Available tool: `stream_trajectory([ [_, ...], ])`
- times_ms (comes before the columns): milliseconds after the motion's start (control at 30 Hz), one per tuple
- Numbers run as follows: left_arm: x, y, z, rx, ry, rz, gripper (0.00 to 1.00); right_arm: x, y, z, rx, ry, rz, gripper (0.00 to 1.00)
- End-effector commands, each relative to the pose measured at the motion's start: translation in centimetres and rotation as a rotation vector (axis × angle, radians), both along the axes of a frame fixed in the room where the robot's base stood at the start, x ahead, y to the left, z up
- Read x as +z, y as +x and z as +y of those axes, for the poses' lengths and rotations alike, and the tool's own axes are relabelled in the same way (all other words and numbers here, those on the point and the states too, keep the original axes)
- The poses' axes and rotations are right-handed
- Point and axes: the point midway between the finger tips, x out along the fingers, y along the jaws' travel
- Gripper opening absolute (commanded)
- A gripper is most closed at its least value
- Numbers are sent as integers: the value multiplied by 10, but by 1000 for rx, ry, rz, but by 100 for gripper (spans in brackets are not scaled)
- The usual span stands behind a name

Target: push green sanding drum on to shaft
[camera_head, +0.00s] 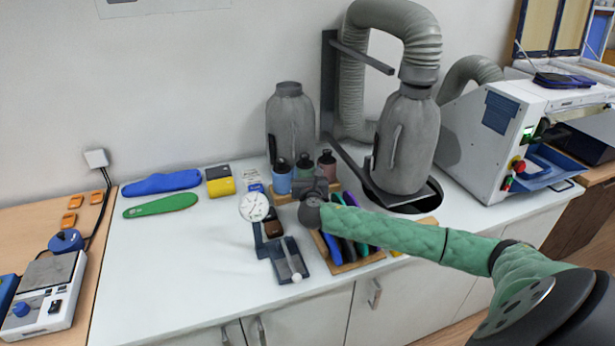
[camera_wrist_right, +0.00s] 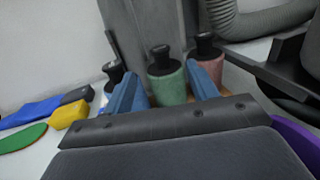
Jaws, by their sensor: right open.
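The green sanding drum (camera_wrist_right: 168,84) stands upright with a black knob on top, between a blue drum and a pink drum (camera_wrist_right: 206,55). In the head view the green drum (camera_head: 305,170) is partly hidden by my right gripper (camera_head: 309,180). In the right wrist view my right gripper is open, with one blue finger on each side of the green drum, which appears just beyond the fingers. I cannot tell whether they touch it. The blue drum (camera_head: 282,178) is mostly hidden behind the left finger in the wrist view. My left gripper is not in view.
Grey machine housings with hoses (camera_head: 404,140) stand behind and right of the drums. Insoles (camera_head: 160,205) lie at left. The white worktop is clear at its front left.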

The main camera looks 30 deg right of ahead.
Motion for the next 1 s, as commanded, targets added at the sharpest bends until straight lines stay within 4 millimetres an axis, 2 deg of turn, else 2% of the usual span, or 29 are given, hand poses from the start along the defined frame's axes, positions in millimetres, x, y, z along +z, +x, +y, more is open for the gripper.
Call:
stream_trajectory([
  [300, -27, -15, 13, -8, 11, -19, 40, 4, 37, -21, -2, 0, 0, 58],
  [500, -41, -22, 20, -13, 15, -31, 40, 2, 55, -30, -2, 0, 1, 58],
  [933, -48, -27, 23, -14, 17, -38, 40, 0, 63, -34, 0, 0, 0, 58],
  [967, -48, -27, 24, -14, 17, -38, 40, 0, 62, -34, 0, 0, 0, 56],
  [1000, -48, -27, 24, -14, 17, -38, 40, 0, 62, -34, 0, 0, 0, 48],
])
